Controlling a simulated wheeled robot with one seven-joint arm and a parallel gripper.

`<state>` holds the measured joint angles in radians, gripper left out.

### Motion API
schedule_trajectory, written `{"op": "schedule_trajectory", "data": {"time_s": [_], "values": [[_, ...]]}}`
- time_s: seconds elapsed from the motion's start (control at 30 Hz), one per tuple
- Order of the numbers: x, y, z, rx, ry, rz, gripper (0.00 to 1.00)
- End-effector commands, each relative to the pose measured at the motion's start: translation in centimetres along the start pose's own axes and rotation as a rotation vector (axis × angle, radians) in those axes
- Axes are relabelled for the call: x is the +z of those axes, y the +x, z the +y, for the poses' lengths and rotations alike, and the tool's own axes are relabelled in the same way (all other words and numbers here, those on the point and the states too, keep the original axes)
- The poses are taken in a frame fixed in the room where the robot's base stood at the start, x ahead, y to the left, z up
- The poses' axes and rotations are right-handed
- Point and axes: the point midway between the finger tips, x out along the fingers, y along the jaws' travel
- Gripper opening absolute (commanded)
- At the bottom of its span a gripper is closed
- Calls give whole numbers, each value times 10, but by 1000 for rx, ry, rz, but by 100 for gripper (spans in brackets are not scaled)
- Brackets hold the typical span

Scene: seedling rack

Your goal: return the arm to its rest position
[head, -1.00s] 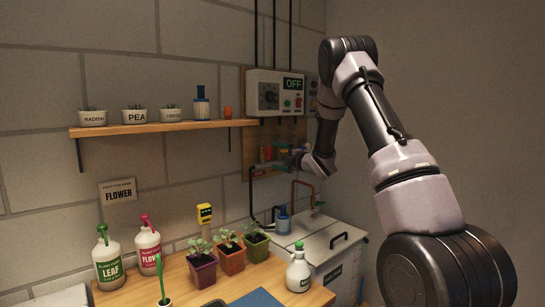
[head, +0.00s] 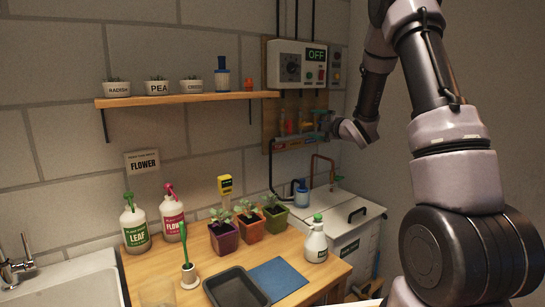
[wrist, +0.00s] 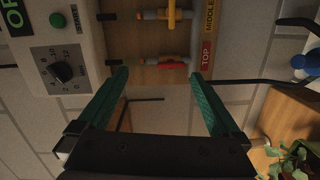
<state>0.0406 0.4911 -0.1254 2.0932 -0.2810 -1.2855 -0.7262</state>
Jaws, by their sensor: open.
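My gripper (head: 322,126) is at the right of the wall, in front of the lower part of the wooden valve board (head: 270,105). In the wrist view, my gripper (wrist: 160,78) has its two green fingers spread wide with nothing between them. Beyond the fingertips are valve handles on pipes, one yellow (wrist: 172,15) and one red-tipped (wrist: 160,64), with labels TOP and MIDDLE beside them. The fingers appear apart from the valves, though the exact gap is hard to judge. My arm reaches there from the right side of the head view.
A control box (head: 303,67) reading OFF is above my gripper. A shelf (head: 180,98) with small pots is to the left. Below are a lidded white tank (head: 335,220) and a wooden bench (head: 190,265) with seedlings, bottles and a dark tray (head: 235,288). A sink (head: 70,285) is far left.

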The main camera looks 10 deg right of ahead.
Motion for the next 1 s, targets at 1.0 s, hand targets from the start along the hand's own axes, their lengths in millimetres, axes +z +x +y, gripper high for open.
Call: {"op": "schedule_trajectory", "data": {"time_s": [1.0], "values": [[-174, -375, 57, -267, 1908, -994, 100]]}}
